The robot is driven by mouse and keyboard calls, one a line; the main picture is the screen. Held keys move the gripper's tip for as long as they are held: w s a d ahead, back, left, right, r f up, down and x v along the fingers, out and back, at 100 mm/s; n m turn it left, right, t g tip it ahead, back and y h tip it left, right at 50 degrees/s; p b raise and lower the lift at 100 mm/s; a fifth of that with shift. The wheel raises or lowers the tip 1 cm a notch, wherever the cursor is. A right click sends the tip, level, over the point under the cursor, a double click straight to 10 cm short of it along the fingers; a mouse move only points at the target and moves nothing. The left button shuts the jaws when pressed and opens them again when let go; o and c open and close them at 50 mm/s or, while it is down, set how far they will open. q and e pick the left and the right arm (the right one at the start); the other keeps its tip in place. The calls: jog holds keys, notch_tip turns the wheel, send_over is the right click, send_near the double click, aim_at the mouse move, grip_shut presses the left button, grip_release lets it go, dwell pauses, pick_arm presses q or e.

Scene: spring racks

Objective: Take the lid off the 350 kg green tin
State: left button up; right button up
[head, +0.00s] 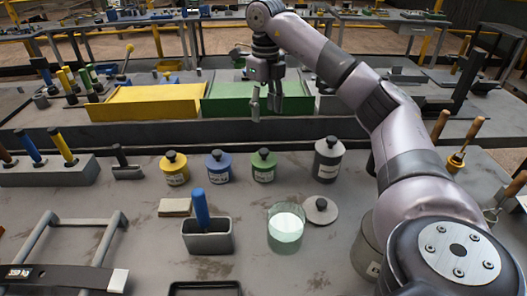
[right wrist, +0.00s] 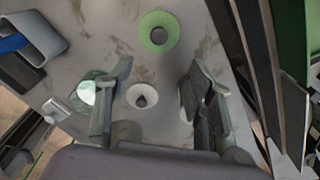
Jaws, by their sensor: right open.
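The green tin (head: 263,170) stands on the near table with its green lid and dark knob on top. Its label is too small to read. From above, it shows as a green ring with a greyish middle in the right wrist view (right wrist: 158,32). My right gripper (head: 266,105) hangs behind and above it, in front of the green tray, open and empty. In the right wrist view its fingers (right wrist: 160,68) are spread, and the green tin lies beyond them, touching neither. My left gripper is not in view.
A yellow tin (head: 174,172), a blue tin (head: 219,171) and a grey tin (head: 326,165) flank the green one. A glass jar (head: 286,238) and a loose lid (head: 320,210) lie in front. A blue-handled tool stands in a grey box (head: 208,242).

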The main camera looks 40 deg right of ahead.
send_over(264, 150)
jog(key=f, duration=0.8)
jog(key=shift+s+f, duration=0.2)
jog(key=shift+f, duration=0.55)
notch_tip(264, 150, down, 4)
jog(key=shift+w+a+f+p, duration=0.1)
jog(key=shift+f+p, duration=0.05)
jog(key=shift+p, duration=0.55)
jog(key=shift+f, duration=0.4)
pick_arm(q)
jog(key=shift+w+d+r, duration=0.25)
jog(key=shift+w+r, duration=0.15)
pick_arm(e)
jog(key=shift+c, duration=0.7)
grip_shut()
